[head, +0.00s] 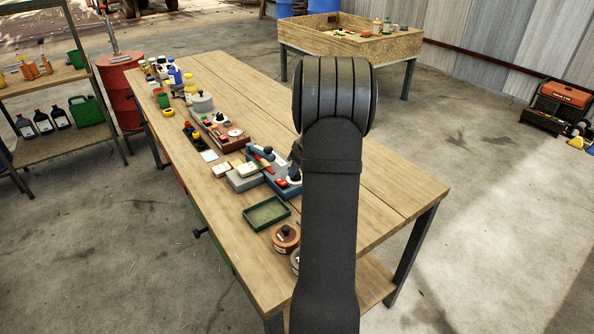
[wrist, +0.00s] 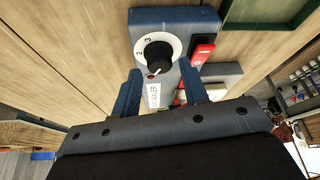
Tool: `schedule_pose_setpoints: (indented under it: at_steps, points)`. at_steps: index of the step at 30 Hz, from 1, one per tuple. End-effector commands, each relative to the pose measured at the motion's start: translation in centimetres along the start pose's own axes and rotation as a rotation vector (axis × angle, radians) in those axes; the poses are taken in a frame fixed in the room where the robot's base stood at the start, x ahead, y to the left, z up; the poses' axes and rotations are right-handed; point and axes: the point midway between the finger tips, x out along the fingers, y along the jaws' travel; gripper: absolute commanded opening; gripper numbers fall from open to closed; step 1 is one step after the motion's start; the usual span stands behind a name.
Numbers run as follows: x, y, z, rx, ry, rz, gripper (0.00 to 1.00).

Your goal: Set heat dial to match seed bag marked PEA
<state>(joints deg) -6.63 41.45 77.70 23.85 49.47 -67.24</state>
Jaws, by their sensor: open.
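A blue-grey sealer unit (head: 284,183) stands on the bench, partly hidden behind my arm in the head view. In the wrist view the sealer unit (wrist: 176,22) carries a white dial plate with a black heat dial (wrist: 159,56). The numbers 2 and 3 show on the plate; where the dial points is unclear. My gripper (wrist: 159,68) is open, its two dark blue fingers apart on either side of the dial's near side, with nothing held. Small pale packets (head: 222,169) lie left of the sealer; their marks are too small to read, and no PEA mark is legible.
A red rocker switch (wrist: 202,54) sits beside the dial. A green tray (head: 266,213) and a round copper-coloured pot (head: 285,237) stand nearer on the bench. A brown-red device (head: 221,133) and several bottles stand farther back. The bench's right side is clear.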

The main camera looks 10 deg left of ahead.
Motion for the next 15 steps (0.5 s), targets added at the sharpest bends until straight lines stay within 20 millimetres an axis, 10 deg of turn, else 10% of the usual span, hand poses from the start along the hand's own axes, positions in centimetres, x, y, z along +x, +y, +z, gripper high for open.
schedule_pose_setpoints:
  at_steps: [15]
  points:
    - [1.8,0.0,0.0,0.001,0.000,0.000,0.37]
